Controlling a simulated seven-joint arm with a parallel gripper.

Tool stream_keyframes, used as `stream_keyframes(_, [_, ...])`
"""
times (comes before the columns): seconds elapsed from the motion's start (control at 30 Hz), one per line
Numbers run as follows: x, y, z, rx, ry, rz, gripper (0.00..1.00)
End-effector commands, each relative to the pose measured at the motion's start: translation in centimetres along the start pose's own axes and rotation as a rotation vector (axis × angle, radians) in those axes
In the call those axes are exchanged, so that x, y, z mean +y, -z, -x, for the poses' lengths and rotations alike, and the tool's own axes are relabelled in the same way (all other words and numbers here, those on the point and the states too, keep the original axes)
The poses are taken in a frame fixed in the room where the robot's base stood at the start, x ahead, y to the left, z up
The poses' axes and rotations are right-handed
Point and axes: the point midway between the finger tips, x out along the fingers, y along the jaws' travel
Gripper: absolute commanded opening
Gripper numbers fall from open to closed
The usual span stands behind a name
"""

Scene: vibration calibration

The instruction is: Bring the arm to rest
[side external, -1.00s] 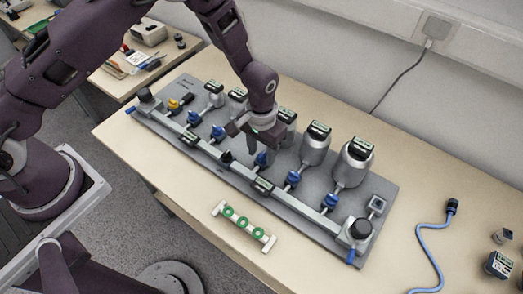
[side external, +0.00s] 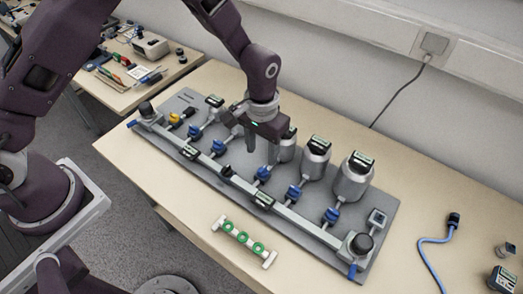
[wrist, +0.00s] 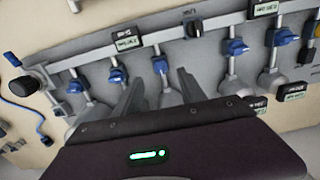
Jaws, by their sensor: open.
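My gripper (side external: 261,152) is open and empty. It hangs over the middle of a grey panel (side external: 384,205), with its fingers pointing down. In the wrist view my gripper (wrist: 158,92) has its two fingers apart, on either side of a blue valve (wrist: 160,65) in the picture. The fingers look clear of the valve, but the exact gap cannot be told. The panel carries a long pipe (side external: 240,182) with several blue-handled valves and metal canisters (side external: 313,162) with black labelled tops. My arm hides part of the panel's back edge.
A white strip with green rings (side external: 242,238) lies on the table in front of the panel. A blue cable (side external: 434,255) lies at the right. A side table (side external: 118,85) with tools stands at the back left. Bare tabletop (side external: 330,105) lies behind the panel.

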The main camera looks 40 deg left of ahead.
Motion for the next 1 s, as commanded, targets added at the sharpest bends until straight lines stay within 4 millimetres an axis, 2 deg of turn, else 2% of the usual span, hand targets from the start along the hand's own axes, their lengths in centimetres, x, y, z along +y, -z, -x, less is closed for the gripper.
stream_keyframes(0.07, [-0.1,0.1,0.8,0.007,-0.004,0.002,0.48])
stream_keyframes(0.13, [-0.7,0.2,3.5,0.030,-0.018,0.005,0.48])
stream_keyframes(0.17, [-1.1,0.1,5.3,0.047,-0.028,0.007,0.48])
stream_keyframes(0.27, [-3.4,-1.3,12.9,0.114,-0.060,0.014,0.48])
stream_keyframes(0.3, [-4.5,-2.5,15.8,0.144,-0.069,0.015,0.48])
stream_keyframes(0.37, [-6.2,-4.7,19.8,0.191,-0.079,0.016,0.48])
stream_keyframes(0.4, [-7.3,-6.5,22.1,0.225,-0.081,0.015,0.48])
stream_keyframes(0.47, [-8.9,-9.6,25.0,0.278,-0.080,0.014,0.48])
stream_keyframes(0.5, [-9.8,-11.8,26.4,0.313,-0.076,0.014,0.48])
stream_keyframes(0.6, [-11.7,-17.0,28.4,0.392,-0.052,0.014,0.48])
stream_keyframes(0.73, [-13.0,-21.7,28.6,0.461,-0.016,0.014,0.48])
stream_keyframes(0.83, [-13.4,-23.3,28.3,0.485,0.000,0.016,0.48])
stream_keyframes(1.0, [-13.5,-23.8,28.2,0.490,0.005,0.015,0.48])
